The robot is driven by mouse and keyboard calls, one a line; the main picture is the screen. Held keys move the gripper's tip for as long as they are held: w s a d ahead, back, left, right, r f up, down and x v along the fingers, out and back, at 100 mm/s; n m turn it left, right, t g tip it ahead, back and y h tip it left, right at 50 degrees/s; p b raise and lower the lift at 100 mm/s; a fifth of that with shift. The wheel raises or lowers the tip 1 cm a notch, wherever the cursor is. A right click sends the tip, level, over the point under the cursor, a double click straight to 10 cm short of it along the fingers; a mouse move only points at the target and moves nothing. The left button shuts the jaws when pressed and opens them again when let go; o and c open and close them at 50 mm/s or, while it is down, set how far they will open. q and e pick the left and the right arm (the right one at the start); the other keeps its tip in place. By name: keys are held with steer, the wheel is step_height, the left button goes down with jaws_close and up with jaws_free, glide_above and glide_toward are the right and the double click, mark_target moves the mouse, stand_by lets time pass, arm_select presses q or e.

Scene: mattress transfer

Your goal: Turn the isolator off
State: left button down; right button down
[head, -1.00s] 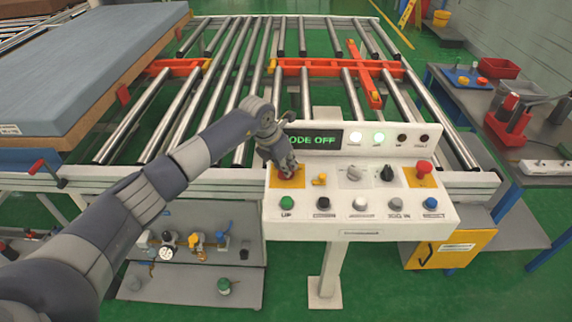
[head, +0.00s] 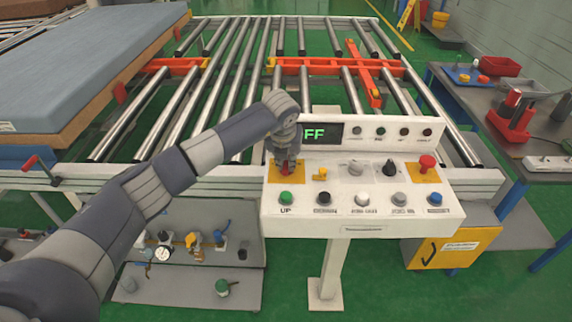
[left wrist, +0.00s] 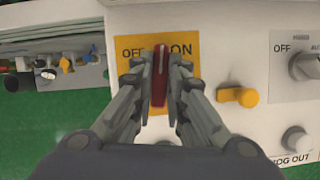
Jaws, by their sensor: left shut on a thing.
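The isolator is a red handle (left wrist: 160,75) on a yellow plate (left wrist: 185,75) marked OFF at left and ON at right in the left wrist view. The handle stands about upright in that picture, between the two words. My left gripper (left wrist: 161,88) is shut on it, one finger on each side. In the head view my left gripper (head: 286,158) is over the yellow plate at the left end of the white control panel (head: 340,224), hiding most of the isolator. The display (head: 325,132) shows "FF", its left part hidden by my arm. My right gripper is not in view.
A yellow switch (left wrist: 238,96) sits just right of the plate, with a grey selector (left wrist: 305,66) beyond. A row of push buttons, with a green one (head: 286,198) at left, runs below. A red emergency button (head: 427,162) is at the right. The roller conveyor (head: 240,80) lies behind.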

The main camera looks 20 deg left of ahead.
arm_select(q)
steer(key=n+y+b, duration=0.1)
steer(key=n+b, duration=0.1)
steer(key=n, duration=0.1)
steer(key=n+g+y+b, duration=0.1)
steer(key=n+b, duration=0.2)
steer(key=shift+w+d+f+n, duration=0.1)
steer(key=shift+d+f+n, duration=0.1)
steer(key=shift+n, duration=0.1)
steer(key=shift+r+n+g+y+b, duration=0.1)
steer(key=shift+n+g+y+b, duration=0.2)
steer(key=shift+n+b, duration=0.5)
steer(key=shift+r+n+g+y+b, duration=0.15)
steer(key=shift+n+y+b, duration=0.3)
steer(key=shift+n, duration=0.65)
steer(key=shift+g, duration=0.25)
steer(key=c, duration=1.6)
jaws_free()
